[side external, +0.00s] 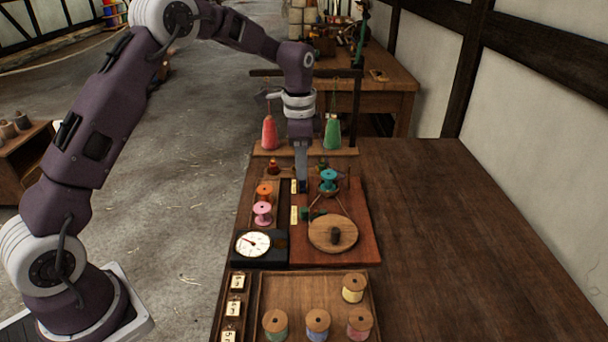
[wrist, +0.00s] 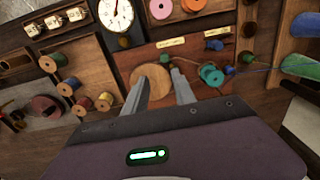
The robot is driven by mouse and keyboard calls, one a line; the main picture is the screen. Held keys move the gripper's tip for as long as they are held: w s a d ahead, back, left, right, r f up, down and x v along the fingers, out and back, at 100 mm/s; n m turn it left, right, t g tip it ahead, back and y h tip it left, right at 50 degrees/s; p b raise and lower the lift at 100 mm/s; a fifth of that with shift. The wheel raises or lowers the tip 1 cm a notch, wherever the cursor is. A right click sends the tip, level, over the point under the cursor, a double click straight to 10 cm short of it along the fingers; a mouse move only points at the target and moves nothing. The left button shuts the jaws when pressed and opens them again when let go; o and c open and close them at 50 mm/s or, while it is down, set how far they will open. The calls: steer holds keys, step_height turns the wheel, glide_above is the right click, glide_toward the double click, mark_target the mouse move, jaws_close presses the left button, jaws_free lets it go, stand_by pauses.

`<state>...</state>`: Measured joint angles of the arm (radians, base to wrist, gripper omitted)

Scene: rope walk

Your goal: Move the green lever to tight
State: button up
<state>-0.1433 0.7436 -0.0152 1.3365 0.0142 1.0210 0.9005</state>
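A green lever block (side external: 307,214) shows on the reddish-brown board (side external: 352,250), beside the lower cream label (side external: 294,214) and just above the round wooden disc (side external: 333,233). A blue knob (wrist: 214,45) sits by the other label (wrist: 216,32). The label text is too small to read. My gripper (side external: 303,184) points down over the board near the upper label. In the wrist view its two fingers (wrist: 160,76) are apart with nothing held between them.
A teal spool (side external: 328,180) stands right of my gripper. Orange (side external: 264,192) and pink (side external: 262,213) spools stand left, above a white dial (side external: 253,243). Red (side external: 269,134) and green (side external: 332,132) cones hang behind. A spool tray (side external: 300,290) lies in front. The table's right side is clear.

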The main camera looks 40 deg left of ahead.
glide_above(303, 209)
step_height(303, 209, down, 4)
steer(key=shift+m, duration=0.4)
step_height(303, 209, down, 11)
steer(key=shift+d+f, duration=0.1)
steer(key=shift+f, duration=0.05)
steer(key=shift+w, duration=0.1)
steer(key=shift+w+a, duration=0.25)
steer(key=shift+a, duration=0.35)
steer(key=shift+w+a, duration=0.45)
steer(key=shift+a, duration=0.1)
steer(key=shift+w+a, duration=0.35)
steer(key=shift+w, duration=0.35)
steer(key=shift+w+a, duration=0.35)
steer(key=shift+w, duration=0.3)
steer(key=shift+s, duration=0.25)
